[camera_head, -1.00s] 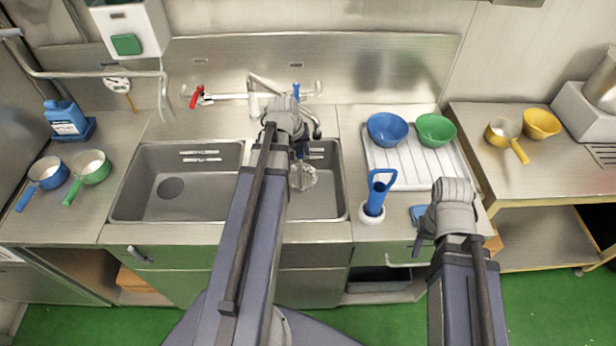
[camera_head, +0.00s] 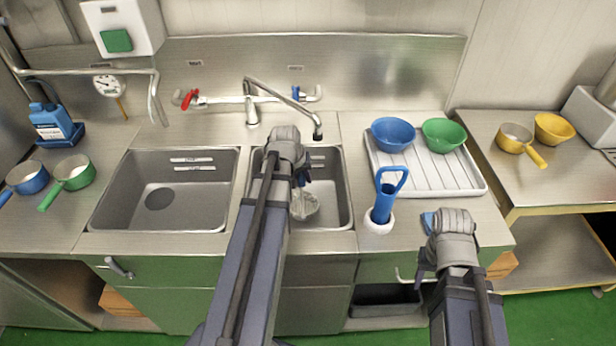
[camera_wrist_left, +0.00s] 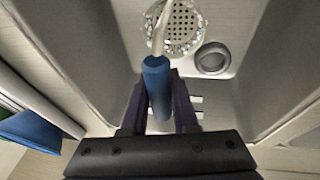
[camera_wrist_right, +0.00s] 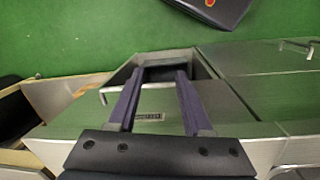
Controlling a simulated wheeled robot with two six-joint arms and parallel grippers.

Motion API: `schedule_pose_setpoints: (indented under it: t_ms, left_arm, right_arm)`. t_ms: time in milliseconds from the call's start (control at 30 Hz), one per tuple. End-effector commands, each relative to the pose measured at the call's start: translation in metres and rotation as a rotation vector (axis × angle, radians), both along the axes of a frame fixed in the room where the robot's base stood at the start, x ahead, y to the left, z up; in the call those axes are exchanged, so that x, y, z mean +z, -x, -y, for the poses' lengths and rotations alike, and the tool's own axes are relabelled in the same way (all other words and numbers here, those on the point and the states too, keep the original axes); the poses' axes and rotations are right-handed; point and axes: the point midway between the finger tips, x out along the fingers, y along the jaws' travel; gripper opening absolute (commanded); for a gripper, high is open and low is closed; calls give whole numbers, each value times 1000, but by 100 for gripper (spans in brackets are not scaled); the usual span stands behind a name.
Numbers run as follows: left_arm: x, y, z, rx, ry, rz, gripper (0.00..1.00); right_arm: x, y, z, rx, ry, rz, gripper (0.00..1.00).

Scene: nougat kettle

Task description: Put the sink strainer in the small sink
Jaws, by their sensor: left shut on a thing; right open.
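The sink strainer (camera_head: 305,207) is a round, pale, perforated basket with a blue handle (camera_wrist_left: 157,88). My left gripper (camera_head: 300,178) is shut on that handle and holds the strainer over the small sink (camera_head: 337,205), the right-hand metal basin. In the left wrist view, the strainer basket (camera_wrist_left: 180,28) is beside the round drain (camera_wrist_left: 212,59). I cannot tell whether the basket touches the sink floor. My right gripper (camera_head: 424,262) is open and empty in front of the counter's right part. Its spread fingers (camera_wrist_right: 165,78) show in the right wrist view.
The larger sink (camera_head: 205,200) lies to the left. The faucet (camera_head: 285,93) reaches over the small sink from behind. A blue-handled tool in a white holder (camera_head: 380,222) stands right of it. A white tray (camera_head: 470,183) with blue and green bowls is behind that.

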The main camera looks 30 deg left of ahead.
Motion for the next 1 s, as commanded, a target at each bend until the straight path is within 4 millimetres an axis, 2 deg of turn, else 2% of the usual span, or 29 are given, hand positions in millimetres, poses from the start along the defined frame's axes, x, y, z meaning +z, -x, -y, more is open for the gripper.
schedule_pose_setpoints:
  t_ms: [33, 167, 267, 667, 700, 933, 1000]
  left_arm:
    - [0, -11, -1, -1, 0, 1, 0]
    - [0, -35, 0, -3, 0, 1, 0]
    - [-14, -31, 1, -1, 0, 0, 0]
    - [-16, -31, 1, -1, -1, 1, 0]
    - [-16, -30, 1, -1, 0, 0, 29]
    - [-15, -30, 1, -1, 0, 0, 55]
    - [-15, -30, 1, -1, 0, 0, 58]
  right_arm:
    - [0, 0, 0, 0, 0, 0, 50]
    - [0, 0, 0, 0, 0, 0, 50]
    - [-14, 0, 0, 0, 0, 0, 50]
    - [-16, 0, 0, 0, 0, 0, 50]
    - [-16, 0, 0, 0, 0, 0, 50]
    - [-15, 0, 0, 0, 0, 0, 50]
    - [-15, 0, 0, 0, 0, 0, 50]
